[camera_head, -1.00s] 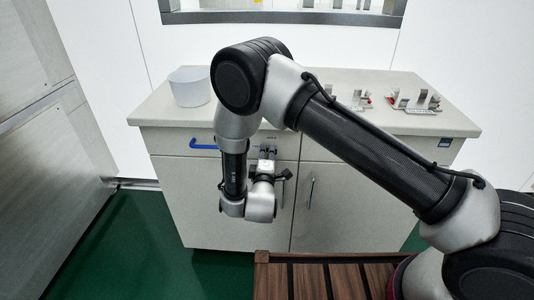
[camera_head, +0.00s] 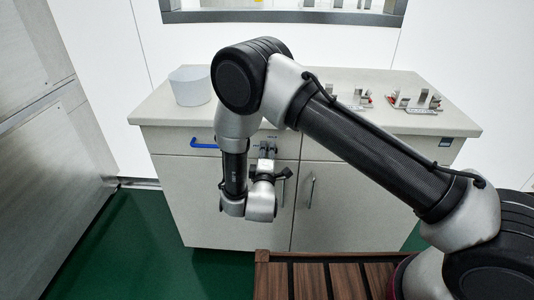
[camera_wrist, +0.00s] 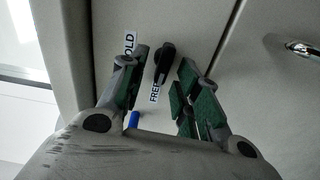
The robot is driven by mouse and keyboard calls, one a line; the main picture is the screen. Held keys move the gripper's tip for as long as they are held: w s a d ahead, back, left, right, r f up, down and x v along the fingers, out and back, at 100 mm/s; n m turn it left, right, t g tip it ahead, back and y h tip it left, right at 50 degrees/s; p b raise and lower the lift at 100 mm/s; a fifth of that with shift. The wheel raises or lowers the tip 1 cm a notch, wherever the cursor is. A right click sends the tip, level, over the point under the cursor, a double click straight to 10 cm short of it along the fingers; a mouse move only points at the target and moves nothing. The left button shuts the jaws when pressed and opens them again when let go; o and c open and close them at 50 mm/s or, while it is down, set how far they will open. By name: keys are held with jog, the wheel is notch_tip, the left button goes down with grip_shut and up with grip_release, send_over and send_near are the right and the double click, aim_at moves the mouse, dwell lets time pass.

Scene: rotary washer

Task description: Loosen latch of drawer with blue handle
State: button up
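The drawer with the blue handle (camera_head: 204,145) is closed in the cabinet's upper left. Part of the blue handle also shows in the wrist view (camera_wrist: 134,119). The black latch (camera_wrist: 165,63) is on the pale front, its lower end near the "FREE" label (camera_wrist: 154,94); the partly hidden "HOLD" label (camera_wrist: 129,42) is to its left. My gripper (camera_wrist: 164,77) is open, with the latch seen between its fingers; I see no contact.
A white tub (camera_head: 190,86) and metal fixtures (camera_head: 415,101) stand on the worktop. Cabinet doors with a metal handle (camera_head: 311,192) are below the drawers. A steel unit (camera_head: 50,130) stands at the left. A slatted wooden surface (camera_head: 325,275) is in front.

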jog(key=s, duration=0.7)
jog(key=shift+s, duration=0.25)
jog(key=shift+a, duration=0.15)
